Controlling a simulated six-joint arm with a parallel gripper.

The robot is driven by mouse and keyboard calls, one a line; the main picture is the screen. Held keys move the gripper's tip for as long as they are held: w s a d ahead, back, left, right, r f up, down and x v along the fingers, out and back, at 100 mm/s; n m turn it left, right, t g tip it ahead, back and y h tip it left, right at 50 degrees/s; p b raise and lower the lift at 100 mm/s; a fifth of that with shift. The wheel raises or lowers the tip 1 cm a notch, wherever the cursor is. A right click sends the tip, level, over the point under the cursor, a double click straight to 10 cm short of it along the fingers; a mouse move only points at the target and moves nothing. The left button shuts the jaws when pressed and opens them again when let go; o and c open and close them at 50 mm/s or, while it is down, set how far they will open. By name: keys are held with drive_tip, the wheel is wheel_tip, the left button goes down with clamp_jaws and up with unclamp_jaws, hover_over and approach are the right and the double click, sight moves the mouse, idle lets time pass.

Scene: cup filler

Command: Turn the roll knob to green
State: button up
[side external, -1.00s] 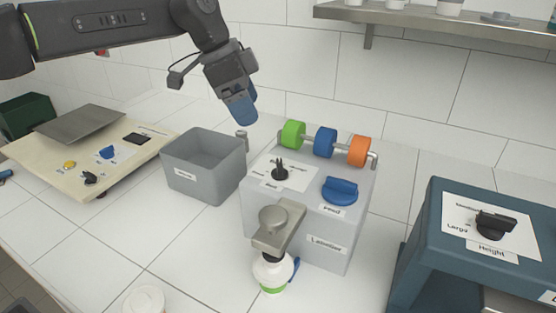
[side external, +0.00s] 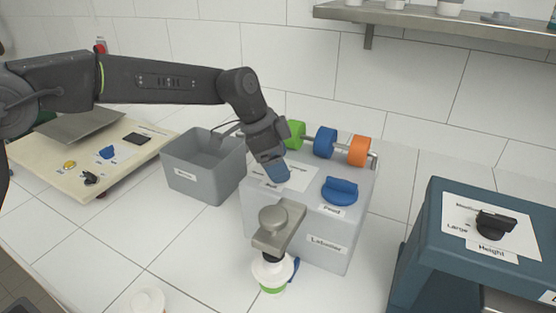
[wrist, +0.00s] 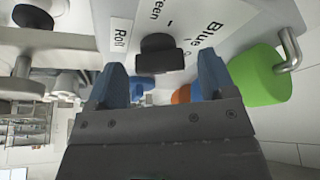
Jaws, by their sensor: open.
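The roll knob (wrist: 160,52) is black and stands on a white plate in the wrist view, with a "Roll" label (wrist: 120,34) and the words "Green" and "Blue" beside it. The setting it points to is unclear. My gripper (wrist: 161,74) is open, with blue fingertips on either side of the knob's line and the knob just beyond them. I cannot tell whether they touch it. In the side view my gripper (side external: 277,174) hangs over the roll plate on the grey labelling machine (side external: 325,238) and hides the knob.
Green (side external: 295,134), blue (side external: 325,142) and orange (side external: 359,151) rolls sit on a rod behind the plate. A blue feed knob (side external: 340,190) is to the right. A grey bin (side external: 190,178) stands left. A bottle (side external: 272,272) stands in front. A dark blue machine (side external: 440,245) is at right.

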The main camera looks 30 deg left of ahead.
drive_tip(key=shift+f, duration=0.1)
drive_tip(key=shift+c, duration=0.2)
drive_tip(key=c, duration=0.9)
drive_tip(key=shift+n, duration=0.3)
drive_tip(key=n+y, duration=0.1)
drive_tip(key=n, duration=0.1)
drive_tip(key=n+t, duration=0.1)
drive_tip(key=n, duration=0.2)
drive_tip(key=shift+d+n+t+y, duration=0.15)
drive_tip(key=shift+n+t+y, duration=0.15)
drive_tip(key=shift+y, duration=0.1)
drive_tip(key=n+y, duration=0.1)
drive_tip(key=n, duration=0.1)
drive_tip(key=n+y, duration=0.1)
drive_tip(key=n, duration=0.2)
drive_tip(key=shift+n+t, duration=0.3)
drive_tip(key=o, duration=0.9)
drive_tip(key=shift+o, duration=0.2)
